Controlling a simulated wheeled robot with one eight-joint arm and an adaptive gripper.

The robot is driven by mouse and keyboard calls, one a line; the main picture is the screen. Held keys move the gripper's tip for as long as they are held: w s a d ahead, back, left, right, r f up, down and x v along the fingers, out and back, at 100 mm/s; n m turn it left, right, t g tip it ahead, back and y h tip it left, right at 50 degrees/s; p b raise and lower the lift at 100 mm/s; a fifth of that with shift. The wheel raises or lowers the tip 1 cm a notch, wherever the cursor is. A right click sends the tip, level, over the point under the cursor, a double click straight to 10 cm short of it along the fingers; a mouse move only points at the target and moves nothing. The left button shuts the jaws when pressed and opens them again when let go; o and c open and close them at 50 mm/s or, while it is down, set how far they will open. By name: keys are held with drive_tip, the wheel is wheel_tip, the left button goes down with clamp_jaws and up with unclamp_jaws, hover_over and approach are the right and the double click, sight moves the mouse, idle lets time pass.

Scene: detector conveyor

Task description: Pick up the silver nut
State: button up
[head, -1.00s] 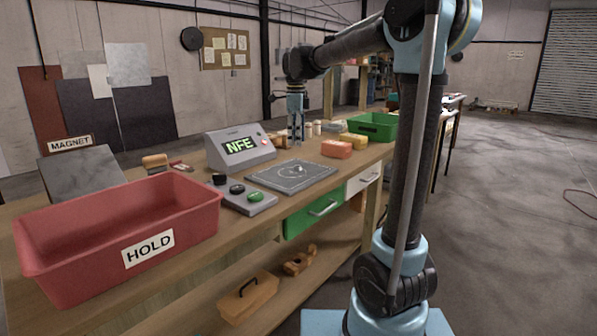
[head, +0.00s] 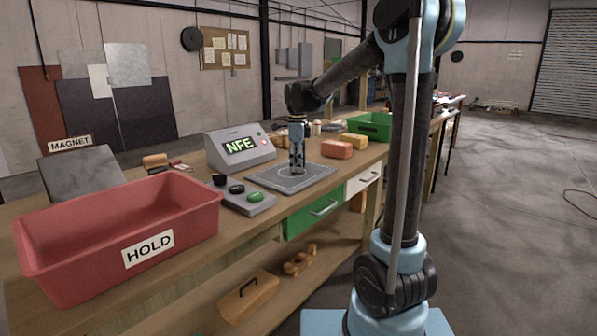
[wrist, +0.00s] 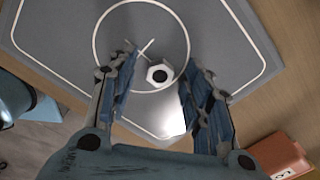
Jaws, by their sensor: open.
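The silver nut (wrist: 159,74) lies on the grey sensor plate (wrist: 42,28), inside the white circle, in the wrist view. It is a pale hexagonal ring with a dark hole. My gripper (wrist: 157,84) is open above the plate, with one finger on each side of the nut in that view. The fingers do not appear to touch it. In the head view my gripper (head: 297,168) points down low over the plate (head: 320,172), and the nut is hidden behind it or too small to make out.
The display box (head: 239,146) reading NFE stands behind the plate. A button panel (head: 262,207) and the red HOLD bin (head: 190,217) are to its left. Orange and yellow blocks (head: 337,150) and a green bin (head: 372,122) are to its right.

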clamp_jaws()
drive_tip(key=shift+r, duration=0.15)
